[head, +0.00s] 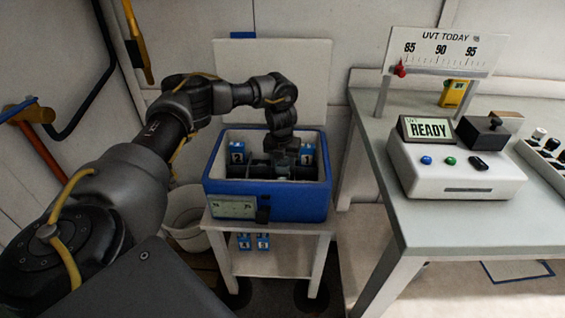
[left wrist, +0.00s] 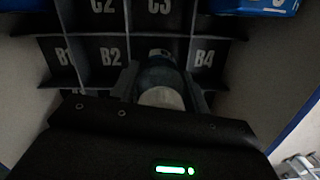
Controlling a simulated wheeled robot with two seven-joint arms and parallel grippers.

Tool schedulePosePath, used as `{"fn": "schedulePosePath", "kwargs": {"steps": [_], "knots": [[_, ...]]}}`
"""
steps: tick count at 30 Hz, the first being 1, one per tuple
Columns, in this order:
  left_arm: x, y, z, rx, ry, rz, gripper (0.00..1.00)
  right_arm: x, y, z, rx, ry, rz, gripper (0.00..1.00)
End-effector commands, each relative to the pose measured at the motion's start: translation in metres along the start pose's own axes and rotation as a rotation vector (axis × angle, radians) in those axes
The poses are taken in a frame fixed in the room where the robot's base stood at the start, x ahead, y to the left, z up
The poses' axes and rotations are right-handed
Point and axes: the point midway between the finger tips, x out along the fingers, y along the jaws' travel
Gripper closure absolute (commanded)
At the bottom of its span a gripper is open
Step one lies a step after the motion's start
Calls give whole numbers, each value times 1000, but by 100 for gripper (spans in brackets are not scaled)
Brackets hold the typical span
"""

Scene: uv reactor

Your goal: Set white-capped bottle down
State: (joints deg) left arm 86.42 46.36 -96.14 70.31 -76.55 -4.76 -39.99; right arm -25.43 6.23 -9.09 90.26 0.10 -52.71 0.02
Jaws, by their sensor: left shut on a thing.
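The white-capped bottle (left wrist: 161,97) shows in the left wrist view, cap toward the camera, with a dark body beyond it. My left gripper (left wrist: 160,82) is shut on it, one finger on each side. In the head view the left gripper (head: 283,158) reaches down inside the open blue cooler box (head: 262,206). The bottle is over or in a compartment of the black divider grid (left wrist: 112,75), between the B2 and B4 labels, and covers most of the label there. I cannot tell whether its base touches the bottom. My right gripper is out of view.
Blue numbered blocks (head: 237,152) stand inside the box. The box rests on a small white stand (head: 270,260), its lid (head: 285,70) raised behind. A bench at right holds a white READY device (head: 455,175) and a bottle rack (head: 545,155). A white bin (head: 185,220) stands left.

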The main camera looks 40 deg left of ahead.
Motion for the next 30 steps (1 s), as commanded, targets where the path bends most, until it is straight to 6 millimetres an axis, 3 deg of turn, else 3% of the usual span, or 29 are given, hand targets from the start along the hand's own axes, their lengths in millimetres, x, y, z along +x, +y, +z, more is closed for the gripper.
{"fn": "schedulePosePath", "kwargs": {"steps": [14,15,19,30], "knots": [[11,0,-1,-1,0,0,86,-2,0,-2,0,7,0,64],[12,0,-2,-1,0,0,50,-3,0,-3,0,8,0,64],[12,0,-2,-1,0,0,33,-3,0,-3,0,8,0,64],[6,0,0,0,-1,-1,32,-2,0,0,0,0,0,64]]}}
